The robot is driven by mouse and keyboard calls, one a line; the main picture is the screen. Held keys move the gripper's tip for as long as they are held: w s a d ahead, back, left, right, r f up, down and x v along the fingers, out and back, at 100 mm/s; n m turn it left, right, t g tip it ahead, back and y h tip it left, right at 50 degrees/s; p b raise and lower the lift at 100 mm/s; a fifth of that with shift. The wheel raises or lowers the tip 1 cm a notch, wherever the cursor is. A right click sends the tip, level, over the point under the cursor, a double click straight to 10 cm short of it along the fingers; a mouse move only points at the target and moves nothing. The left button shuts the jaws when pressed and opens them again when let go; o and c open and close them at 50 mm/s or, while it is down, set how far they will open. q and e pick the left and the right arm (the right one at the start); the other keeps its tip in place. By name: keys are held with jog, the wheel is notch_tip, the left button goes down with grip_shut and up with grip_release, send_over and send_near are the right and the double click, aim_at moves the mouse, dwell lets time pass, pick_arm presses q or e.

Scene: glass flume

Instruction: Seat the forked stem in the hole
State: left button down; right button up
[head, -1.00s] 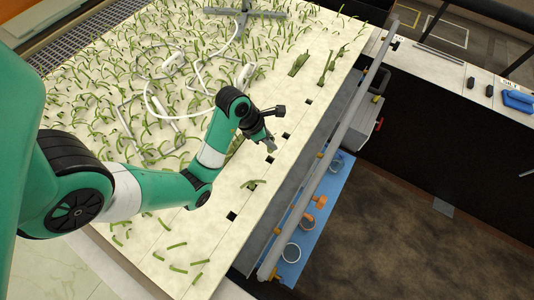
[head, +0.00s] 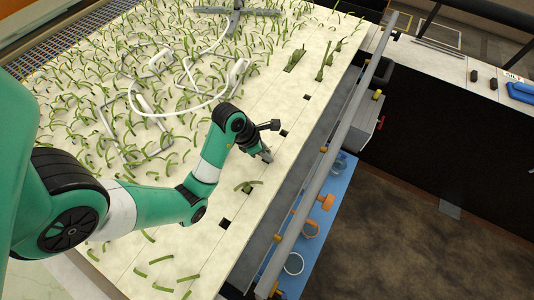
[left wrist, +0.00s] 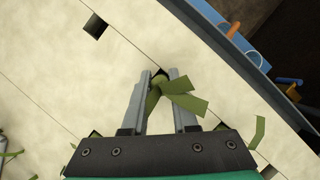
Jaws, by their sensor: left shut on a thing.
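The forked stem (left wrist: 183,97) is green with a few flat branches. My left gripper (left wrist: 166,73) is shut on it, with the stem between the two grey fingers in the left wrist view. The stem's lower end is at a dark spot by the fingertips; how far it sits in a hole I cannot tell. In the head view my left gripper (head: 266,157) is low over the pale board (head: 205,262), covering the spot of a hole in the row. Empty square holes show on either side, one nearer (head: 225,224) and one farther (head: 283,133). My right gripper is not in view.
Another green stem (head: 248,187) stands at a neighbouring hole. Several stems (head: 320,73) stand farther up the row. Green stems and a white hose (head: 165,114) cover the board's left. A grey rail (head: 325,150) runs along its right edge, above a blue strip with cups (head: 293,263).

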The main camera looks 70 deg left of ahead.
pick_arm(q)
jog(key=shift+f, duration=0.15)
jog(key=c, duration=0.7)
grip_release()
jog(key=shift+r, duration=0.4)
jog(key=p+v, duration=1.1)
jog(key=shift+s+r+p, duration=0.25)
jog(key=shift+p, duration=0.1)
